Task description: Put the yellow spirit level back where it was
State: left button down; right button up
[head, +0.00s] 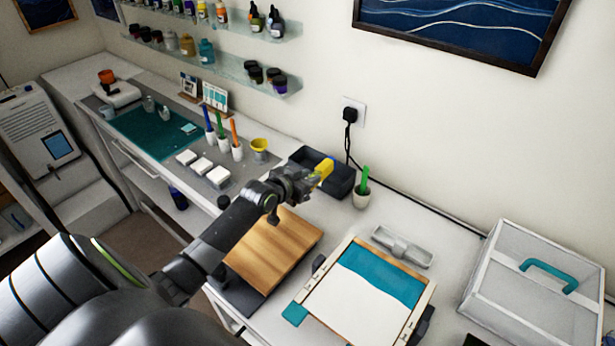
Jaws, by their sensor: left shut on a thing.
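The yellow spirit level (323,171) is in the jaws of my left gripper (311,177), which is shut on it. Only part of the level shows past the jaws. Both appear over or in front of the dark open bin (339,184) near the wall; I cannot tell the height above it. A light grey shaped holder (403,246) lies on the bench to the right of the bin, and nothing shows in it. My right gripper is not in view.
A wooden board (273,250) lies below my left arm. A framed panel (372,290) with teal and white areas lies to its right. A green-handled tool stands in a cup (361,198). A white case (535,285) with a teal handle stands at right.

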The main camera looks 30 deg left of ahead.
pick_arm(q)
jog(key=shift+f+b, duration=0.5)
jog(key=shift+f, duration=0.1)
jog(key=c, duration=1.2)
grip_release()
jog(key=shift+o, duration=0.2)
jog(key=shift+r+p, duration=0.45)
jog(key=shift+r, duration=0.05)
jog(key=shift+s+r, duration=0.15)
jog(key=shift+r, duration=0.1)
jog(key=d+b+v, duration=0.1)
jog(key=v, duration=1)
jog(key=shift+s+a, duration=0.35)
jog(key=shift+a, duration=0.15)
